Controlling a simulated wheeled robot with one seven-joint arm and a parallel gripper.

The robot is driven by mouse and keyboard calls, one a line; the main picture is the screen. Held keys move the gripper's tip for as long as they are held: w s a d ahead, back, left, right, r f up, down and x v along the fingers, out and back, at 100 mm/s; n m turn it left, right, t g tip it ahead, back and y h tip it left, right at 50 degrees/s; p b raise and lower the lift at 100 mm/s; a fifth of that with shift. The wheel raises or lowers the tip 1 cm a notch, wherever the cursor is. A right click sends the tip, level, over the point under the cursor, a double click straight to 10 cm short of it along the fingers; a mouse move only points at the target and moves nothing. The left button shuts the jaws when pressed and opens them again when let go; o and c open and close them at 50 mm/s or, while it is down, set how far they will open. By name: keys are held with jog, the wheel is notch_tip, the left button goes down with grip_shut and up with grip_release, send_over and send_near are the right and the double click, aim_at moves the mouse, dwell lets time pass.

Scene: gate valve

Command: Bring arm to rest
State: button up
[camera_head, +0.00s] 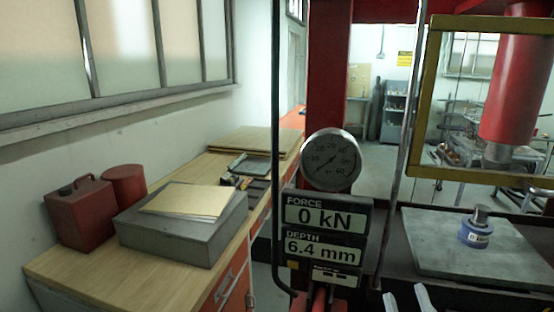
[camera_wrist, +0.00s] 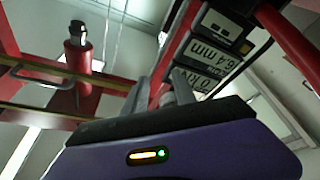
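The white fingertips of my gripper (camera_head: 406,298) show at the bottom edge of the head view, in front of the press and right of its display. A gap shows between them, with nothing seen held. In the wrist view two grey fingers (camera_wrist: 160,90) stand apart beyond the purple gripper body. The rest of my arm is out of the head view.
A red press has a gauge (camera_head: 331,160), a display (camera_head: 325,233) reading 0 kN and 6.4 mm, and a yellow guard frame (camera_head: 480,175). A blue cylinder (camera_head: 475,237) stands on a grey plate (camera_head: 440,245). A wooden bench (camera_head: 80,275) bears a red can (camera_head: 82,215) and grey box (camera_head: 170,248).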

jog(key=s+f+m+g+y+b, duration=0.1)
jog(key=s+f+m+g, duration=0.2)
jog(key=s+f, duration=0.8)
jog(key=s+d+f+m+g+b, duration=0.1)
jog(key=s+f+m+g+b, duration=0.1)
jog(key=s+f, duration=0.9)
jog(key=s+m+g, duration=0.1)
jog(key=s, duration=0.6)
jog(key=shift+m+y, duration=0.3)
jog(key=shift+y, duration=0.1)
